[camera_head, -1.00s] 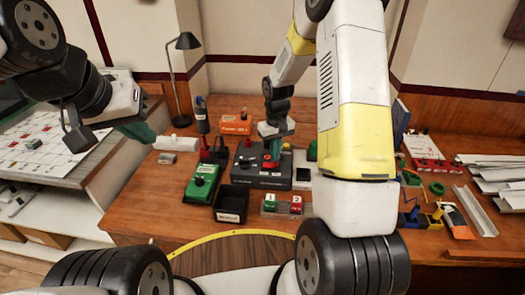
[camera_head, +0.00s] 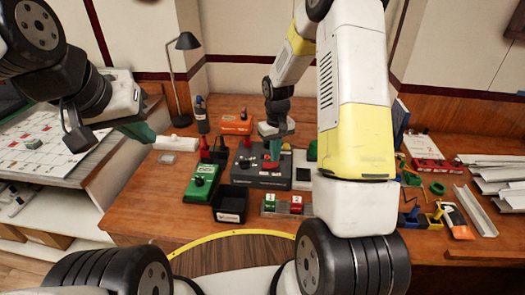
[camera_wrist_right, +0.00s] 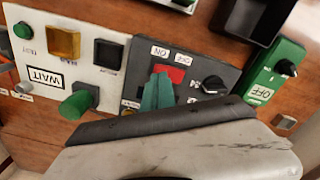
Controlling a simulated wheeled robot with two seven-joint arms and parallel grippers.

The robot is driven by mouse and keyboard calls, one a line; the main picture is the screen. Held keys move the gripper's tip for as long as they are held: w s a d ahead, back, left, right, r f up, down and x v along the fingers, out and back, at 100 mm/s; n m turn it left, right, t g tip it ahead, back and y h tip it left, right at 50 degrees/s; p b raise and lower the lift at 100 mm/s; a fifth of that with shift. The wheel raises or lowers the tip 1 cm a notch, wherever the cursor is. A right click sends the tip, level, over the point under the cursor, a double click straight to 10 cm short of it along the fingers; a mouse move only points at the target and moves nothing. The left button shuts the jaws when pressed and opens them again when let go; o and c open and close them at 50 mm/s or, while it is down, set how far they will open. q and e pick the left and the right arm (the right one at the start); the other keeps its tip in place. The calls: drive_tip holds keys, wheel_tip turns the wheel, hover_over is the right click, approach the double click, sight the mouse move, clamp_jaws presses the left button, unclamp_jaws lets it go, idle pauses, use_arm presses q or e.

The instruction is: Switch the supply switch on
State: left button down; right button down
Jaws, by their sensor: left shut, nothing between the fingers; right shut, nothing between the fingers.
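A dark grey box (camera_head: 262,180) stands mid-bench; it also shows in the right wrist view (camera_wrist_right: 225,78) with ON and OFF lettering, a red part (camera_wrist_right: 170,73) and a black knob (camera_wrist_right: 213,84). I cannot read a label naming the supply switch. My right gripper (camera_head: 274,152) is shut and empty, with its green fingertips (camera_wrist_right: 158,88) over this box, in front of the red part. Contact cannot be told. The fingers partly hide the red part. My left gripper (camera_head: 140,132) is shut and empty, far left, away from the boxes.
A green box (camera_head: 202,182) with a black knob stands left of the grey box. A black bin (camera_head: 231,204) and a stand with green and red blocks (camera_head: 283,204) are in front. A white panel marked WAIT (camera_wrist_right: 68,60) with a green knob stands beside the grey box.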

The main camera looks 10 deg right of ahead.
sight(275, 164)
drive_tip(key=shift+f, duration=1.1)
idle(0.6)
drive_tip(key=shift+r, duration=3.55)
drive_tip(key=s+r+m+t, duration=0.1)
drive_tip(key=s+r+t, duration=0.1)
drive_tip(key=s+r, duration=0.5)
drive_tip(key=s+r+t, duration=0.1)
drive_tip(key=s+r, duration=0.2)
drive_tip(key=r, duration=0.7)
drive_tip(key=s+a+r+t+y, duration=0.1)
drive_tip(key=s+r, duration=0.2)
drive_tip(key=s, duration=0.4)
drive_tip(key=s+a+r+m+t+y, duration=0.1)
drive_tip(key=s+r+t, duration=0.1)
drive_tip(key=s, duration=0.5)
drive_tip(key=shift+s+r, duration=0.15)
drive_tip(key=shift+r, duration=0.5)
drive_tip(key=shift+a, duration=0.1)
